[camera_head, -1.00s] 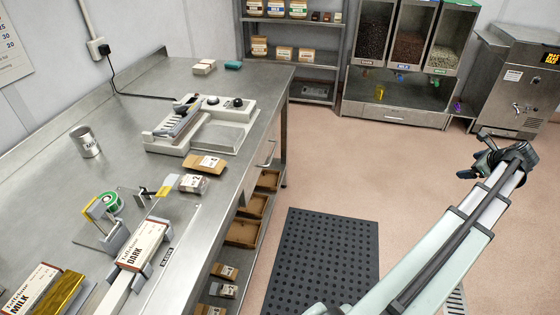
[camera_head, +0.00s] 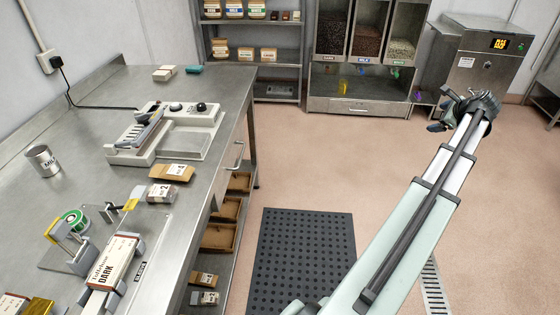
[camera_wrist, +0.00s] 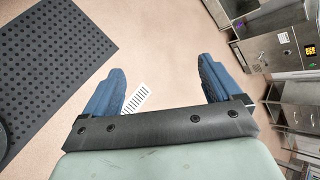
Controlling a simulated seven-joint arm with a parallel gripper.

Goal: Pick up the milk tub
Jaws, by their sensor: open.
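Several pale tubs with coloured labels stand on the back shelf unit. The middle tub of the top row (camera_head: 234,9) has a blue label that seems to read MILK, but the print is small. My gripper (camera_head: 465,108) is on the right side of the head view, over open floor, well apart from the shelves. In the wrist view my gripper (camera_wrist: 164,80) has its two blue fingers spread, with nothing between them but floor and part of a drain grate.
Dispensers (camera_head: 360,50) and a steel machine (camera_head: 478,65) stand at the back. The floor around the black mat (camera_head: 305,255) is clear.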

